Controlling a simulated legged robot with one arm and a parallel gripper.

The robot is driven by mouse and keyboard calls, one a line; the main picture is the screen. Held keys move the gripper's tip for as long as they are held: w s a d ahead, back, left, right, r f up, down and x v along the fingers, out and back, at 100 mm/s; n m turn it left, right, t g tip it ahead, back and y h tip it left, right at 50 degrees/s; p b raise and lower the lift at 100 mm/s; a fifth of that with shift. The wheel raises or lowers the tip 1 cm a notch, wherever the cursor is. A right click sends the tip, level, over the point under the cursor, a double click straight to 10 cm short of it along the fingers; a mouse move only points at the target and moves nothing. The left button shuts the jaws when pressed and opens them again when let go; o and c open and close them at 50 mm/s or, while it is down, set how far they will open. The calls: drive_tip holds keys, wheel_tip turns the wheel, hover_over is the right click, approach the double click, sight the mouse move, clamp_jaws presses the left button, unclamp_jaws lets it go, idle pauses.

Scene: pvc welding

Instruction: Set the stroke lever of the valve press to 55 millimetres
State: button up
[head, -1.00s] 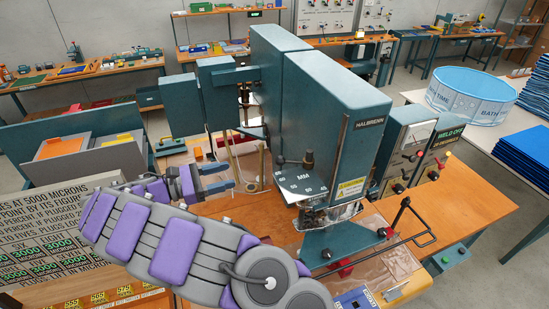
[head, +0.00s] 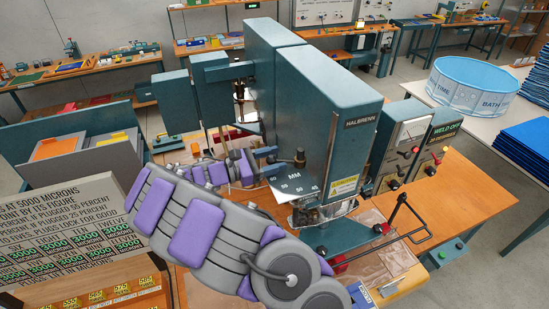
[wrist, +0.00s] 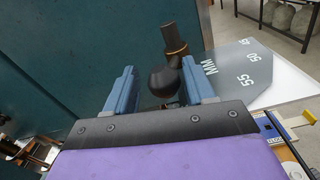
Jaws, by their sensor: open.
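Contact cannot be told. In the head view my gripper (head: 275,158) is left of the post (head: 299,158). The lever's exact reading is unclear.
The teal press body (head: 325,105) rises close behind my gripper and fills the wrist view's left. A WELD OFF control box (head: 437,140) stands at the right. A bent black handle (head: 410,222) juts out at front right. A sign board (head: 70,225) stands front left.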

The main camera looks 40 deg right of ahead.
drive_tip(key=shift+d, duration=0.45)
drive_tip(key=a, duration=0.4)
drive_tip(key=shift+s+r, duration=0.15)
drive_tip(key=shift+r, duration=0.15)
drive_tip(key=shift+c, duration=0.4)
drive_tip(key=x, duration=0.3)
drive_tip(key=shift+w+d+f, duration=0.15)
drive_tip(key=shift+w+d, duration=0.05)
drive_tip(key=shift+w, duration=0.05)
drive_tip(key=c, duration=0.6)
drive_tip(key=shift+a, duration=0.1)
drive_tip(key=c, duration=0.3)
drive_tip(key=shift+a, duration=0.15)
clamp_jaws()
